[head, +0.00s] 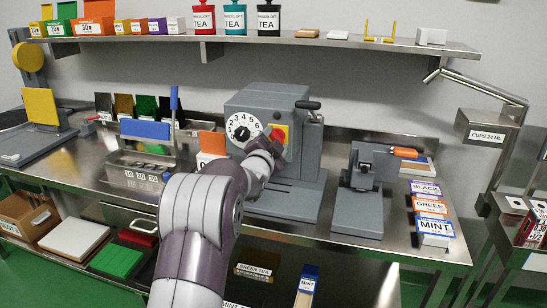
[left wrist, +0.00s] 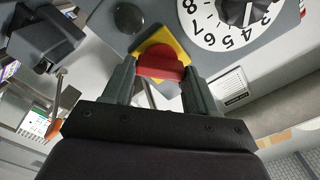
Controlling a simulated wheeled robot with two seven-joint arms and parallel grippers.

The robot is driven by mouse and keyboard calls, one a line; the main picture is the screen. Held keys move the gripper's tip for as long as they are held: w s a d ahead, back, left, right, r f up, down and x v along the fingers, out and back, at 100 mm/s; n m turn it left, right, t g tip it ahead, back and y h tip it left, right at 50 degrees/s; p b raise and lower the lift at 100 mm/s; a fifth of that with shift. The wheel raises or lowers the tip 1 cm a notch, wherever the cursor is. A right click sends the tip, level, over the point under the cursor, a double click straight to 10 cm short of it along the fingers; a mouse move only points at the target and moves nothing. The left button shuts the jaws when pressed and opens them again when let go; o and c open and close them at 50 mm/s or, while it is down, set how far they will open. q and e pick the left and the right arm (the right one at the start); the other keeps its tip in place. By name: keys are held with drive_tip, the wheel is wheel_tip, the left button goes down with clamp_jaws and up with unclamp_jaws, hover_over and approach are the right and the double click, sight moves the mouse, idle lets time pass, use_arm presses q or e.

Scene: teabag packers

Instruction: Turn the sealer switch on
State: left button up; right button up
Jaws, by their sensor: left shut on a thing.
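The grey sealer (head: 268,105) stands at the middle of the steel bench, with a white numbered dial (head: 243,128) on its front. Its switch is a red knob (head: 278,133) on a yellow plate (head: 282,146), right of the dial. In the left wrist view the red knob (left wrist: 160,64) lies between the two fingers, with the yellow plate (left wrist: 177,43) behind it. My left gripper (left wrist: 158,78) is shut on the red knob. In the head view my arm hides most of this gripper (head: 272,146). My right gripper is not in view.
A grey press with an orange handle (head: 404,152) stands right of the sealer. Labelled tea boxes (head: 432,222) lie at the bench's right end. A rack with a blue panel (head: 145,130) stands to the left. A shelf (head: 370,44) with tins and boxes runs above.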

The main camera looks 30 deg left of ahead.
use_arm(q)
drive_tip(key=shift+f+m+b, duration=0.15)
drive_tip(key=shift+m+b, duration=1.85)
drive_tip(key=shift+b, duration=0.45)
drive_tip(key=shift+f+m+b, duration=0.1)
drive_tip(key=shift+m+b, duration=1.9)
drive_tip(key=shift+b, duration=0.45)
drive_tip(key=o, duration=0.8)
drive_tip(key=shift+c, duration=0.2)
drive_tip(key=o, duration=0.3)
drive_tip(key=shift+d, duration=0.15)
drive_tip(key=shift+r, duration=0.1)
